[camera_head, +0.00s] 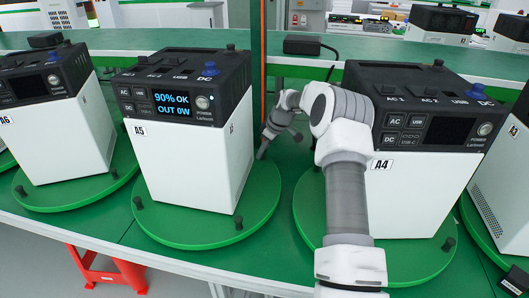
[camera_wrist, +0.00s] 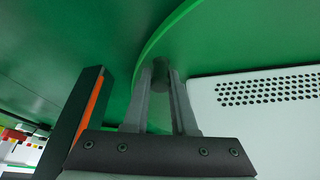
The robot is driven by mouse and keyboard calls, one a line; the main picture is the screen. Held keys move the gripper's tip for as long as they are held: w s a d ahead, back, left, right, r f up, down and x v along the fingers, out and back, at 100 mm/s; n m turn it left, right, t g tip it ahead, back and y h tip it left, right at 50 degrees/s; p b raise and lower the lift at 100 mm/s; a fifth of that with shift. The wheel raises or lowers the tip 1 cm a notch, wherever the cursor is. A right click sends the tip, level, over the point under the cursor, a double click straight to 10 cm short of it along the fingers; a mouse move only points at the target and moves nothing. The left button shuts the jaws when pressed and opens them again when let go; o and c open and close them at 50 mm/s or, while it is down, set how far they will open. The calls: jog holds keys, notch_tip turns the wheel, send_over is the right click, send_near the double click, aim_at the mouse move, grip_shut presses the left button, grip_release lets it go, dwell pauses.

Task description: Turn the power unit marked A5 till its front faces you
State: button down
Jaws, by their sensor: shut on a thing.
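The power unit A5 (camera_head: 185,160) is a white box with a black top, standing on a round green turntable (camera_head: 190,238). Its front, with the A5 label and a lit screen reading 90% OK, OUT 0W, faces mostly toward me, with a slice of its right side showing. Dark pegs (camera_head: 238,222) stand on the turntable's rim. My gripper (camera_head: 262,154) is low at the turntable's right rim, beside A5. In the wrist view my gripper (camera_wrist: 161,82) is shut on a dark rim peg (camera_wrist: 161,68), beside a white vented panel (camera_wrist: 265,95).
Unit A4 (camera_head: 415,200) stands close on the right on its own turntable, partly behind my arm. Unit A6 (camera_head: 50,140) stands on the left. A green post with an orange strip (camera_head: 263,75) rises behind my gripper. A black adapter (camera_head: 302,45) lies on the back shelf.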

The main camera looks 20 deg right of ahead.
dwell(0.3)
jog(key=c, duration=0.7)
grip_release()
jog(key=shift+c, duration=0.2)
jog(key=shift+r, duration=0.1)
jog(key=p+v, duration=0.2)
jog(key=v, duration=1.5)
jog(key=shift+d+r, duration=0.1)
